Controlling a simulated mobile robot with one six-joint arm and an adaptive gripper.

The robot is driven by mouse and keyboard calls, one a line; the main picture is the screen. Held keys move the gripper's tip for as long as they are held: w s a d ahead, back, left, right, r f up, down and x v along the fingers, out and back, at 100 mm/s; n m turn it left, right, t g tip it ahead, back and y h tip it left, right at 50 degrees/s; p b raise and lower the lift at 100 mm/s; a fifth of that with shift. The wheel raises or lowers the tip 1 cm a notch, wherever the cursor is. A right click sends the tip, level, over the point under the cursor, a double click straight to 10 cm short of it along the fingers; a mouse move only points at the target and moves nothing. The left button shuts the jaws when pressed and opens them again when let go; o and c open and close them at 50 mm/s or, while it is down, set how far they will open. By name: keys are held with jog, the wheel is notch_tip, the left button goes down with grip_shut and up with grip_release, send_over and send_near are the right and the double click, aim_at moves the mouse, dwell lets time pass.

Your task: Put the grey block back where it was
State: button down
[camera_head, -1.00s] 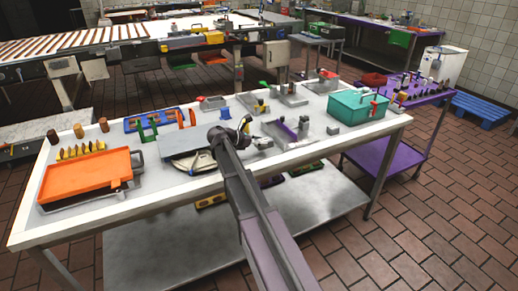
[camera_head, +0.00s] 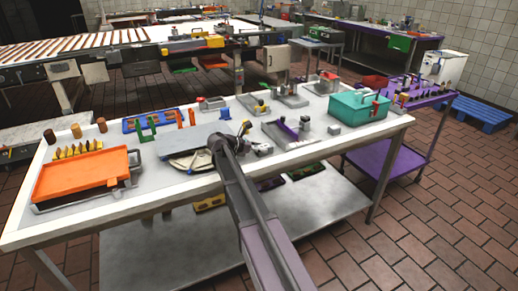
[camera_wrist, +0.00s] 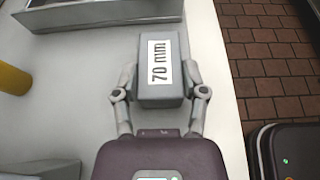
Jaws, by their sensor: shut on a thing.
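The grey block (camera_wrist: 172,92) carries a white "70 mm" label. In the wrist view it sits between the two fingers of my gripper (camera_wrist: 160,82), which is shut on its sides. The white tabletop (camera_wrist: 75,85) lies below it; I cannot tell whether the block touches it. In the head view my gripper (camera_head: 228,143) is over the front middle of the table (camera_head: 290,163), just right of a flat grey plate (camera_head: 190,136). Another small grey block (camera_head: 334,129) stands near the teal basket.
An orange tray (camera_head: 80,174) is at left and a teal basket (camera_head: 352,112) at right. Several grey fixtures stand behind my gripper. In the wrist view a metal tray (camera_wrist: 95,14) and a yellow cylinder (camera_wrist: 12,78) flank the block; the table edge is at right.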

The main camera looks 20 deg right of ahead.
jog(key=shift+c, duration=0.7)
grip_release()
jog(key=shift+r, duration=0.1)
jog(key=shift+a+r+p, duration=0.15)
jog(key=shift+a+p, duration=0.05)
jog(key=shift+p, duration=0.15)
jog(key=p+v, duration=0.4)
jog(key=v, duration=0.7)
jog(key=shift+a, duration=0.3)
jog(key=shift+s, duration=0.1)
